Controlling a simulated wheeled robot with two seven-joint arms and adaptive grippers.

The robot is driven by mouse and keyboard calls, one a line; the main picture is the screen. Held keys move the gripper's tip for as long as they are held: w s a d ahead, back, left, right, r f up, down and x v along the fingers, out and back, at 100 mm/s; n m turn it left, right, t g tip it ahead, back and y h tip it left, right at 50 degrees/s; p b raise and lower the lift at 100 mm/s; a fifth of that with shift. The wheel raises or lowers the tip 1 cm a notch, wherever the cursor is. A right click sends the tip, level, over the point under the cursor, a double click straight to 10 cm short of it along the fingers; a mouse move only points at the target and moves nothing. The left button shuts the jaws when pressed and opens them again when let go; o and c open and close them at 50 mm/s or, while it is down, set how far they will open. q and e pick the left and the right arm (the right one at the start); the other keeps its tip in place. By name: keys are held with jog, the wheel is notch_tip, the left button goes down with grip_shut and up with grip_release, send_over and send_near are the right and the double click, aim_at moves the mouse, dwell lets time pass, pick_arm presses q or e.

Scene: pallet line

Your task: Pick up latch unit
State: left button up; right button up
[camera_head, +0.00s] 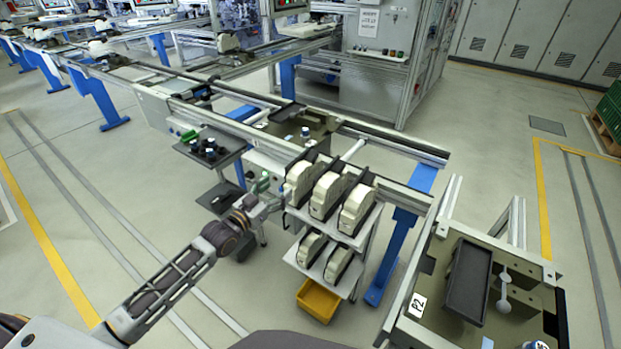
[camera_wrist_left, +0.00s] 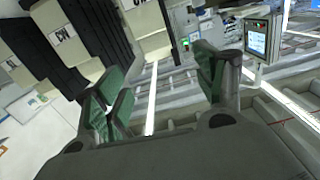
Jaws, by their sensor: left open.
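Several cream latch units with black edges stand upright on a small two-level rack in the head view. Three are on the top shelf: left (camera_head: 300,180), middle (camera_head: 326,194) and right (camera_head: 355,208). Two more are on the lower shelf, left (camera_head: 311,248) and right (camera_head: 339,265). My left gripper (camera_head: 275,198) is just left of the top shelf, near the left unit. In the left wrist view its green-padded fingers (camera_wrist_left: 160,92) are apart with nothing between them. Cream and black units (camera_wrist_left: 95,30) fill the upper left there. My right gripper is not in view.
The rack (camera_head: 318,288) has a yellow bin (camera_head: 319,300) beneath it. A dark tray (camera_head: 209,150) with small parts stands left of the rack, beside the conveyor (camera_head: 400,148). A pallet station with a black tray (camera_head: 468,280) is at right. Open floor lies at left.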

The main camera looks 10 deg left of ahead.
aim_at(293, 172)
pick_arm(q)
jog(key=shift+r+n, duration=0.3)
jog(key=shift+r, duration=0.1)
jog(key=shift+w, duration=0.1)
jog(key=shift+p+x, duration=0.35)
jog(key=shift+x, duration=3.85)
jog(key=shift+r, duration=0.1)
jog(key=shift+p+x, duration=0.35)
jog(key=shift+x, duration=2.25)
jog(key=shift+a, duration=0.1)
jog(key=shift+c, duration=0.3)
grip_shut()
